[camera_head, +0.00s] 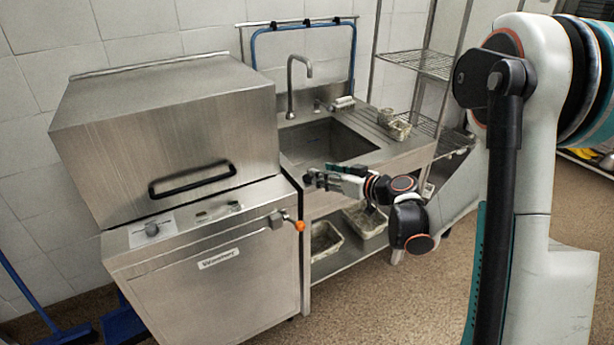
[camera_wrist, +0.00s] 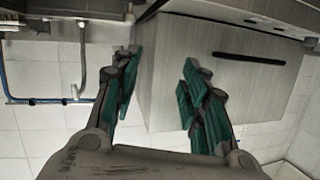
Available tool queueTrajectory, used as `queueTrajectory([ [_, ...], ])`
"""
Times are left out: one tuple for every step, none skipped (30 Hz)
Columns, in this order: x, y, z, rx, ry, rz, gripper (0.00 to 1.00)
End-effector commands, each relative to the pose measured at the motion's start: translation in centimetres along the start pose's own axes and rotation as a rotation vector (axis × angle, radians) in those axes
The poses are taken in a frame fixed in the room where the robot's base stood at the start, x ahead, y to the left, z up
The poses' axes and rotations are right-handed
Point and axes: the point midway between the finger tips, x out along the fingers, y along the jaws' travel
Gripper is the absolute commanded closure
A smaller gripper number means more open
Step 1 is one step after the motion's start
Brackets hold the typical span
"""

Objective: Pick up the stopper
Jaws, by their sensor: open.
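I cannot make out the stopper for certain in either view. Some small pale items (camera_head: 217,212) lie on the front ledge of the steel dishwasher (camera_head: 205,262), too small to identify. My gripper (camera_head: 314,179) is by the front edge of the sink, to the right of the dishwasher, and points left. In the wrist view my gripper (camera_wrist: 160,64) has its two teal fingers apart, with nothing held between them. The wrist picture is upside down, and the dishwasher hood (camera_wrist: 265,85) shows beyond the right finger.
The sink basin (camera_head: 325,143) with a tall faucet (camera_head: 291,85) lies behind my gripper. Small containers (camera_head: 396,126) stand on the counter to its right. Trays (camera_head: 325,238) sit on the shelf below. An orange-tipped lever (camera_head: 299,226) sticks out from the dishwasher.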

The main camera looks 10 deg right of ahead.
Motion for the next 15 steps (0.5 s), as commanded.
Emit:
queueTrajectory([
  [0.4, 1.2, 0.9, -0.014, 0.032, 0.002, 0.60],
  [0.6, 1.7, 1.4, -0.025, 0.051, 0.002, 0.60],
  [0.7, 2.3, 1.9, -0.039, 0.076, 0.003, 0.60],
  [0.8, 2.8, 2.4, -0.049, 0.095, 0.005, 0.60],
  [0.8, 3.2, 2.8, -0.058, 0.113, 0.007, 0.60],
  [0.9, 3.8, 3.4, -0.071, 0.135, 0.009, 0.60],
  [0.9, 4.1, 3.7, -0.079, 0.150, 0.011, 0.60],
  [0.9, 4.4, 4.1, -0.089, 0.164, 0.014, 0.60],
  [0.9, 4.8, 4.5, -0.098, 0.181, 0.017, 0.60],
  [0.9, 5.0, 4.8, -0.104, 0.191, 0.020, 0.60],
  [0.8, 5.2, 5.0, -0.109, 0.201, 0.022, 0.60],
  [0.8, 5.4, 5.3, -0.115, 0.211, 0.024, 0.60],
  [0.8, 5.5, 5.4, -0.118, 0.217, 0.026, 0.60],
  [0.8, 5.6, 5.5, -0.122, 0.222, 0.027, 0.60],
  [0.8, 5.6, 5.6, -0.125, 0.226, 0.027, 0.60],
])
